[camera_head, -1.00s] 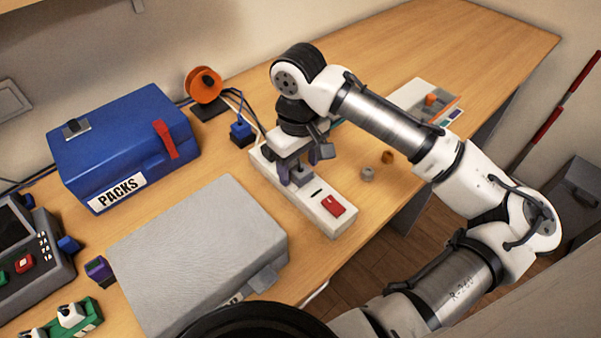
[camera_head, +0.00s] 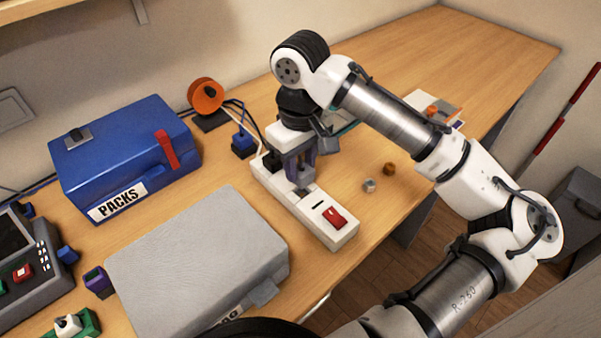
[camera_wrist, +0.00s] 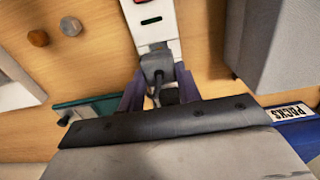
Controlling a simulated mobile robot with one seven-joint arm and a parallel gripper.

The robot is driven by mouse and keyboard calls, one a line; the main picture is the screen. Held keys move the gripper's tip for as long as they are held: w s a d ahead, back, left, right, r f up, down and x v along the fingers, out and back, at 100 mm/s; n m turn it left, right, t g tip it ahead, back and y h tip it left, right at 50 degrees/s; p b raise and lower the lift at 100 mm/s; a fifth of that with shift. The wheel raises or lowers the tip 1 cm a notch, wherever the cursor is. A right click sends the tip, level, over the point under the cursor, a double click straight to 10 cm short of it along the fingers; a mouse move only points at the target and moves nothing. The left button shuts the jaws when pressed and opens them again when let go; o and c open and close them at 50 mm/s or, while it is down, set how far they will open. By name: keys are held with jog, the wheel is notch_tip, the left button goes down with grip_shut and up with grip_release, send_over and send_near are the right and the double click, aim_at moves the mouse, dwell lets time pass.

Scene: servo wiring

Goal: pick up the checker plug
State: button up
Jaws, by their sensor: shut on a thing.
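The checker plug, a grey plug (camera_head: 300,181) with a dark cord, is between the fingers of my gripper (camera_head: 299,172). My gripper is shut on it over the white power strip (camera_head: 275,187). The plug appears to be just above the strip, with a dark slot showing below it. In the wrist view the plug (camera_wrist: 157,66) is between the purple fingers, and its cord runs back toward the palm. The plug's prongs cannot be made out.
A red switch (camera_head: 335,218) is on the strip's near end. A blue plug (camera_head: 243,143) stands beside the far end. A grey case (camera_head: 200,255) and a blue PACKS box (camera_head: 125,160) lie left. Two small knobs (camera_head: 370,185) lie right.

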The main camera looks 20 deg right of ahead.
aim_at(300, 168)
notch_tip(300, 168, up, 16)
jog(key=shift+r, duration=0.2)
jog(key=shift+b, duration=0.3)
